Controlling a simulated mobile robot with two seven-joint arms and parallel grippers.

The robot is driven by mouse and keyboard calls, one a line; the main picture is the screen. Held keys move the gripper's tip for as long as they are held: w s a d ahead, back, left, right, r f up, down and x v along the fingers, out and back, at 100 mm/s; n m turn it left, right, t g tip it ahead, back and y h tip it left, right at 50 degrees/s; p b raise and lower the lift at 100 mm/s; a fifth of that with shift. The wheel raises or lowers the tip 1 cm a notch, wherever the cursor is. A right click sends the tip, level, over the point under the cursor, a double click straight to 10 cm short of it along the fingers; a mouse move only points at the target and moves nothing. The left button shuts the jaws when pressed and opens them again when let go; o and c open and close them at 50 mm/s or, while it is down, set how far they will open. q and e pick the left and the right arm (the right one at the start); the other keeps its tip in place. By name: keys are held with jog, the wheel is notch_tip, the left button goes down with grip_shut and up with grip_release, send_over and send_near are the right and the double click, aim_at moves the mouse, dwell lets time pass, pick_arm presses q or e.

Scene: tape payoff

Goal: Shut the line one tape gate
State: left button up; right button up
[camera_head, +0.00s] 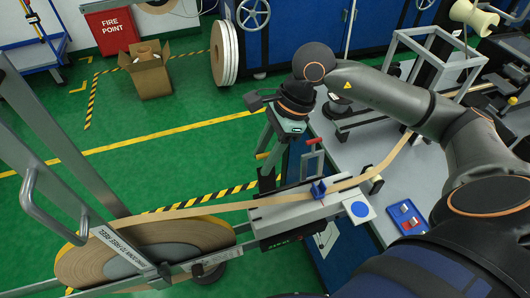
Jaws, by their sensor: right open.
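A small grey frame with a red-tipped lever (313,156) stands raised beside the tape path on the payoff head (285,212); it looks like the tape gate, standing open. The brown tape (225,208) runs from the large reel (80,262) across the head, past a blue block (319,189), and onto the grey bench. My right gripper (265,138) is open and empty, pointing down, above and to the left of the red-tipped lever and apart from it. My left gripper is not in view.
Grey reel-stand rails with a handle (36,190) fill the left side. A small blue tray (406,216) and a metal frame (440,60) are on the bench. A cardboard box (149,72) stands on the green floor.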

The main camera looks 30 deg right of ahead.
grip_shut()
jog(key=shift+r, duration=0.1)
dwell(1.2)
